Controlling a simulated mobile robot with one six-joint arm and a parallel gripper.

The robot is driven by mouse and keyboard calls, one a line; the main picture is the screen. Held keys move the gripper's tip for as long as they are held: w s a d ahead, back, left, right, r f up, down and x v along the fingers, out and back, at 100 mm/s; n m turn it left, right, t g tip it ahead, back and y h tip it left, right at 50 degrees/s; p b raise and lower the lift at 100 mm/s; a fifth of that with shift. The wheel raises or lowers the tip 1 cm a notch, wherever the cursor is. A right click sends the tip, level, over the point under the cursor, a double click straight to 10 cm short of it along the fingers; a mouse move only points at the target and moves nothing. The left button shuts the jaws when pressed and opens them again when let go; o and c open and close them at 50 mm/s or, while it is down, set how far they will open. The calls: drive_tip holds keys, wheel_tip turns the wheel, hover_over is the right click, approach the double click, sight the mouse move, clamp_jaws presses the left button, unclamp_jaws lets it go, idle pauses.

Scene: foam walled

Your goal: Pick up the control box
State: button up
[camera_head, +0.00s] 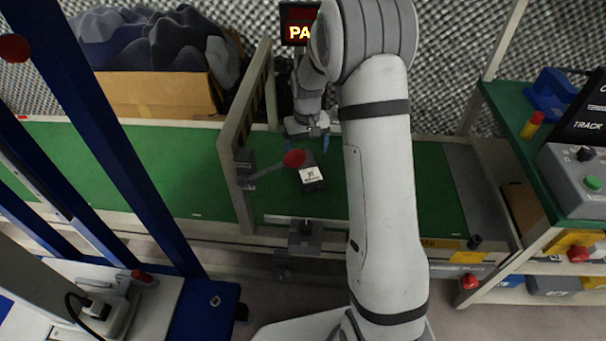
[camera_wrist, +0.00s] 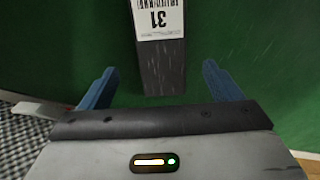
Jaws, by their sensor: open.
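A dark box with a white label printed "31" (camera_head: 312,178) lies on the green conveyor belt in the head view. It also shows in the wrist view (camera_wrist: 163,68), its dark end between my two blue fingers in the picture, with green belt visible on both sides. My gripper (camera_head: 307,143) is open and empty, on the far side of the box in the head view. In the wrist view the fingers (camera_wrist: 159,75) are spread wide and do not touch the box. I cannot tell the height of the fingers above the belt.
A grey box with green and black controls (camera_head: 577,182) stands on the green-topped bench at right. A beige gate frame (camera_head: 238,165) spans the belt left of the labelled box, with a red-tipped arm (camera_head: 292,158) close by. A carton of dark foam (camera_head: 155,92) stands behind the belt.

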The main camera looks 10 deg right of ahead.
sight(306, 164)
wheel_tip(306, 164, down, 7)
drive_tip(key=b, duration=0.3)
drive_tip(key=shift+s+a+r, duration=0.1)
drive_tip(key=shift+s+r, duration=0.05)
drive_tip(key=shift+r, duration=0.1)
drive_tip(key=c, duration=1.4)
